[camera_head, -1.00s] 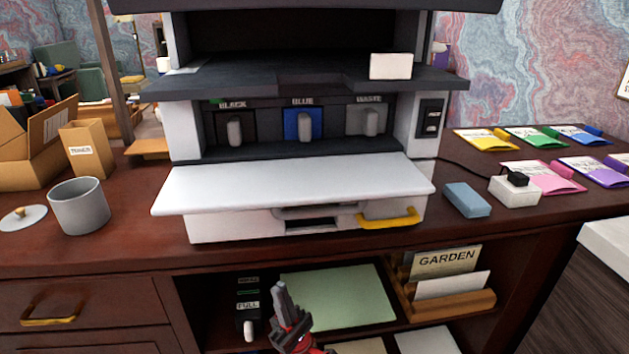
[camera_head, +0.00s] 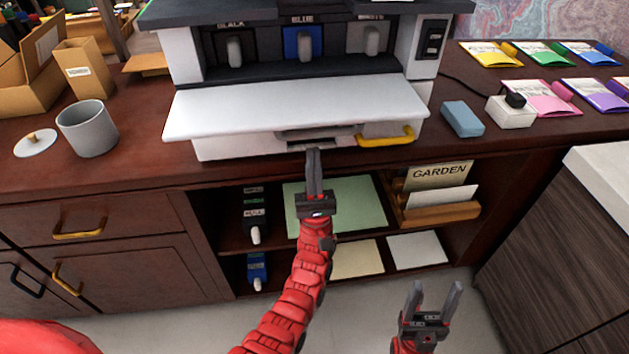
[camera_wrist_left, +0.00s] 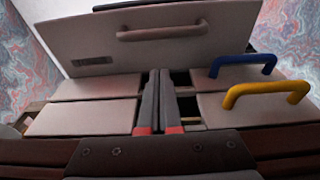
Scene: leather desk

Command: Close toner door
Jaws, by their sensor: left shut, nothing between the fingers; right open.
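The printer's white toner door (camera_head: 300,108) is folded down and lies flat like a shelf in the head view. Behind it the open bay shows the black (camera_head: 234,50), blue (camera_head: 303,44) and waste (camera_head: 371,40) cartridges. My left gripper (camera_head: 313,152) is shut and empty, pointing up just in front of and below the door's front edge; contact cannot be told. In the left wrist view its closed fingers (camera_wrist_left: 158,100) point toward the printer front, below a pale panel with a handle (camera_wrist_left: 160,33). My right gripper (camera_head: 433,292) is open and empty, low in front of the desk.
A yellow handle (camera_head: 386,135) sits on the lower printer front. A blue block (camera_head: 462,118) and a white box (camera_head: 510,111) stand right of the printer, a grey cup (camera_head: 88,128) left. Below is an open shelf with a letter holder (camera_head: 437,213).

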